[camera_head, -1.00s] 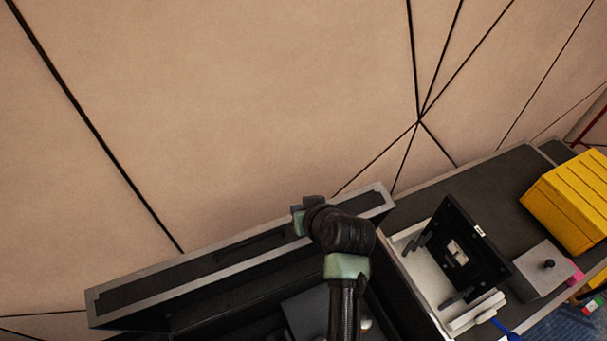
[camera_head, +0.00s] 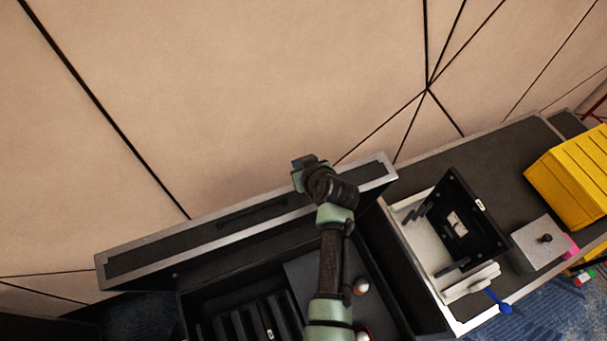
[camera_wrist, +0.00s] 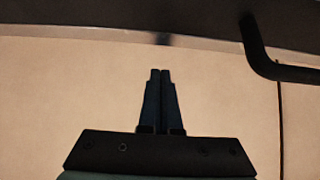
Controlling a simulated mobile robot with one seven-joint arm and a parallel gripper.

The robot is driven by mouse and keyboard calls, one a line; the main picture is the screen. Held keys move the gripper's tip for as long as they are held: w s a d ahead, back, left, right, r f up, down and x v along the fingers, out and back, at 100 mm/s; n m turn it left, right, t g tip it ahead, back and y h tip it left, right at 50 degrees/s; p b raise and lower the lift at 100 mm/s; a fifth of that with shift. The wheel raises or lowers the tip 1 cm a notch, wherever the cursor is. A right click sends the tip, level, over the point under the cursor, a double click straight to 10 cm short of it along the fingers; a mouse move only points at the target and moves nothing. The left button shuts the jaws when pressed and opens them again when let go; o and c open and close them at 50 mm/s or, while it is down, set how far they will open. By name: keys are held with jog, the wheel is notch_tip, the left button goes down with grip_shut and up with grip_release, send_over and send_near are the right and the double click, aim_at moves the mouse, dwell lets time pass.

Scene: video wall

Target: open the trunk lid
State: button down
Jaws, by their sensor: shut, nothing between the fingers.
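The black trunk (camera_head: 215,298) has silver edges, and its lid (camera_head: 150,253) stands raised along the back, with the interior visible from above. My gripper (camera_head: 303,161) is at the lid's upper edge, right of the lid's middle, and my arm reaches across the open trunk. In the wrist view the two fingers of my gripper (camera_wrist: 160,71) are together and empty, pointing at the pale wall. The dark lid (camera_wrist: 100,14) fills the top of that view, and a black handle (camera_wrist: 256,55) on it is at the right. I cannot tell whether the gripper touches the lid.
Inside the trunk are black slotted dividers and red-and-white balls (camera_head: 361,286). To the right, a bench (camera_head: 505,165) holds a white tray with an upright black panel (camera_head: 465,228), a grey box (camera_head: 540,243) and a yellow crate (camera_head: 570,180). A beige wall (camera_head: 250,90) stands behind.

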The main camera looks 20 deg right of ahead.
jog(key=shift+s+f+p, duration=0.55)
jog(key=shift+f+p, duration=0.2)
jog(key=shift+p, duration=0.45)
jog(key=shift+s+f+p, duration=0.15)
jog(key=shift+s+p, duration=0.15)
jog(key=shift+s, duration=0.45)
jog(key=shift+f, duration=0.1)
